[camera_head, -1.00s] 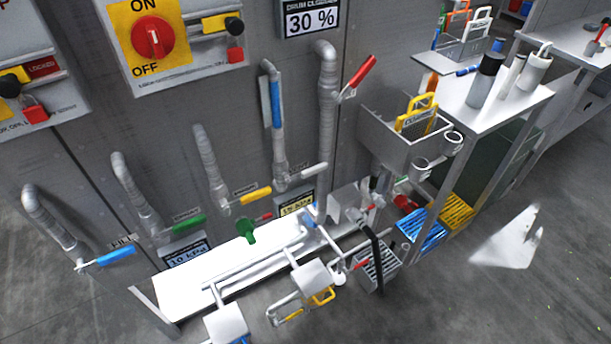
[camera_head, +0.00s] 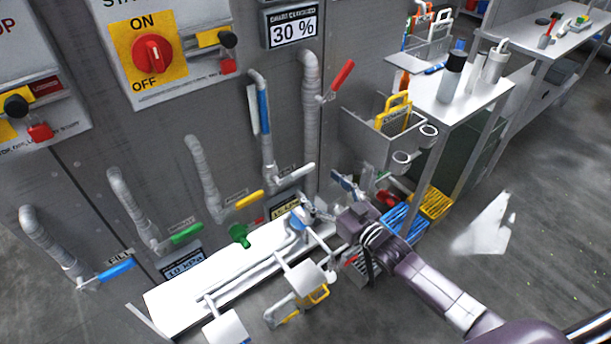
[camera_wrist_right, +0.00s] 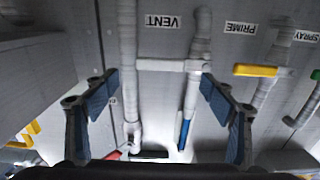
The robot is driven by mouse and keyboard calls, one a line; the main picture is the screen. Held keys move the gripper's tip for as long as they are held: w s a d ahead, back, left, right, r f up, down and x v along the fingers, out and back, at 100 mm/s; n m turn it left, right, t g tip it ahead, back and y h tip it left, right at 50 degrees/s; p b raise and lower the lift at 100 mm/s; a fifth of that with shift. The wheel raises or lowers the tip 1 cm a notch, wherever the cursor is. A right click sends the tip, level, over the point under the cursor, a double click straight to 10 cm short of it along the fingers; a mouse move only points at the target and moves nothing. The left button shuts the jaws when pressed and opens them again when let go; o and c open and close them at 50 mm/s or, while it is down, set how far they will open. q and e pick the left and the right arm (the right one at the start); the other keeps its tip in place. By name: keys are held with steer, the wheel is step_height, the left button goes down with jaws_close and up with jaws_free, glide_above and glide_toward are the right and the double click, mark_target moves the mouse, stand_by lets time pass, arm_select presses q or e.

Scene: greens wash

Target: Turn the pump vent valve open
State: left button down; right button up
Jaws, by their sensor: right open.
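The vent valve has a white lever (camera_head: 299,172) low on a grey pipe on the panel, to the left of and above my right gripper (camera_head: 322,198). In the right wrist view the lever (camera_wrist_right: 165,65) lies crosswise near the VENT label (camera_wrist_right: 162,22), joined to its pipe at the right end. My right gripper (camera_wrist_right: 157,97) is open there, with blue-padded fingers wide apart. The lever appears beyond the fingertips, and nothing is held between them. Whether a finger touches it cannot be told. My left gripper is not in view.
Yellow (camera_head: 249,200), green (camera_head: 187,233) and blue (camera_head: 116,269) levers stand to the left. A blue upright handle (camera_head: 263,112) and a red handle (camera_head: 342,74) are higher up.

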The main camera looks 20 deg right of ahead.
mark_target(304, 172)
steer(key=shift+x, duration=2.6)
